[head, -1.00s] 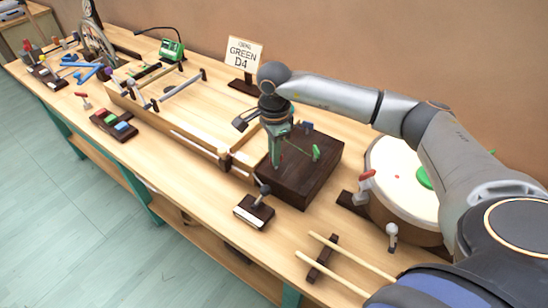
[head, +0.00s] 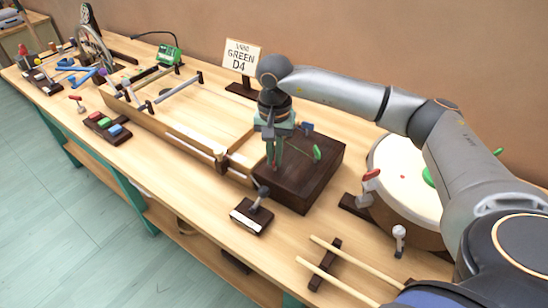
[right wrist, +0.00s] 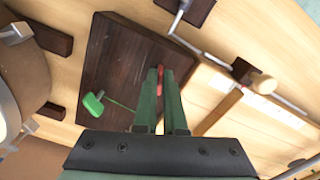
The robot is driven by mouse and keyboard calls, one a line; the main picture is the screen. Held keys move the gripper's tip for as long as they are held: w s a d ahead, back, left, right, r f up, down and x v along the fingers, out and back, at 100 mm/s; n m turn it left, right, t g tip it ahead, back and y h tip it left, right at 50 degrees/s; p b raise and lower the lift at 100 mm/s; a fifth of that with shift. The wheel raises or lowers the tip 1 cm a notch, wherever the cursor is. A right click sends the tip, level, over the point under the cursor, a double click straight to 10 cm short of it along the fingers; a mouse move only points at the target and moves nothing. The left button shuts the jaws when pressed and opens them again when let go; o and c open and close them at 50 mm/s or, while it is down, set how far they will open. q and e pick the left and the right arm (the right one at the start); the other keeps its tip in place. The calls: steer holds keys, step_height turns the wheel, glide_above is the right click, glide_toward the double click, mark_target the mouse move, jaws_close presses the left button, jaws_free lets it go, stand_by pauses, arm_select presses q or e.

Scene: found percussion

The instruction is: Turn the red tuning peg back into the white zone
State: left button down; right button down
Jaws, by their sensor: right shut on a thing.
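The dark wooden box (head: 305,185) stands on the bench in the head view and carries several coloured parts. My right gripper (head: 273,168) points down over its left part. In the right wrist view my right gripper (right wrist: 160,78) is shut on the red peg (right wrist: 161,72), which shows as a thin red strip between the green fingers. The fingers hide most of the peg. On the box a green peg (head: 317,153) stands to the right of the gripper, and a blue one (head: 307,128) stands behind. I cannot make out a white zone beside the red peg. My left gripper is out of view.
A long stringed wooden frame (head: 200,140) lies left of the box. A small dark block with a lever (head: 252,215) stands in front. A drum (head: 405,180) is to the right, with two sticks (head: 350,262) nearer. A "GREEN D4" sign (head: 241,57) stands behind.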

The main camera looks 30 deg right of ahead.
steer(key=shift+n, duration=0.6)
steer(key=c, duration=1)
jaws_free()
steer(key=shift+r, duration=0.15)
step_height(320, 180, up, 12)
steer(key=shift+r, duration=0.15)
steer(key=shift+s, duration=0.1)
